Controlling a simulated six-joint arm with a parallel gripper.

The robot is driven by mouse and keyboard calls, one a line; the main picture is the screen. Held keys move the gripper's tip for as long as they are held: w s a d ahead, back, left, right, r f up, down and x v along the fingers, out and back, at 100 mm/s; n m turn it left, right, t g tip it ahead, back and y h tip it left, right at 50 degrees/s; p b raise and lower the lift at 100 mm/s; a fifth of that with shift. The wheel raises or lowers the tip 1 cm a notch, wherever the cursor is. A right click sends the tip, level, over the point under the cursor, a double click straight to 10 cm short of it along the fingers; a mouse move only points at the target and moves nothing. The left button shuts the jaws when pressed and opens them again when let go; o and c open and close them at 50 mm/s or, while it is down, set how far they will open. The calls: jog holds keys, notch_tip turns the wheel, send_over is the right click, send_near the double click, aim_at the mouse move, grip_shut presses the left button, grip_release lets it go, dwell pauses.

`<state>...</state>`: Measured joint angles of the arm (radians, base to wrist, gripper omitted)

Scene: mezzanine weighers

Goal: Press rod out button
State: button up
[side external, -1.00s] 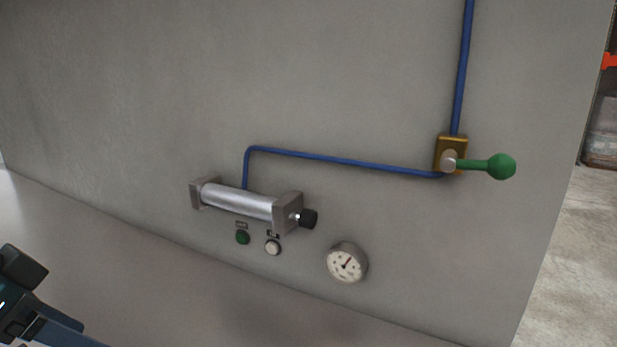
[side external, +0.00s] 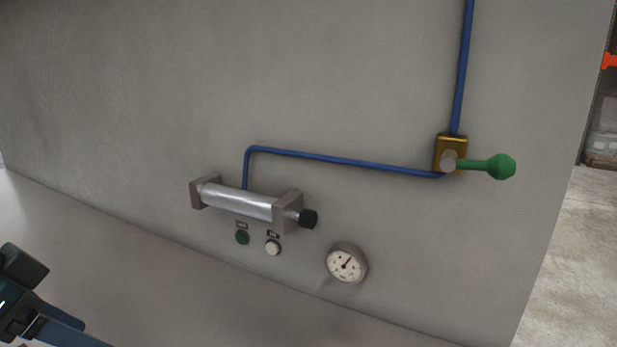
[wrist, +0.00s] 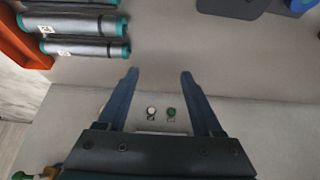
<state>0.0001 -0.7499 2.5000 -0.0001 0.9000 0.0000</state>
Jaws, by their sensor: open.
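A silver cylinder (side external: 238,202) is fixed to the grey wall, with a black rod tip (side external: 308,218) close to its right end block. Below it are a green button (side external: 242,237) and a white button (side external: 273,248), each under a small label too small to read. In the wrist view, the white button (wrist: 151,112) and green button (wrist: 171,112) appear between my gripper's fingers, white on the left. My gripper (wrist: 159,74) is open and empty. Part of it shows at the lower left of the side view, apart from the wall and buttons.
A round gauge (side external: 346,263) sits right of the buttons. A valve with a green handle (side external: 500,166) sticks out at the upper right, joined to a blue pipe (side external: 340,159). Teal-ended cylinders (wrist: 85,47) lie beside an orange edge (wrist: 22,42).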

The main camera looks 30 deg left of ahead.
dwell(0.4)
grip_shut()
dwell(1.5)
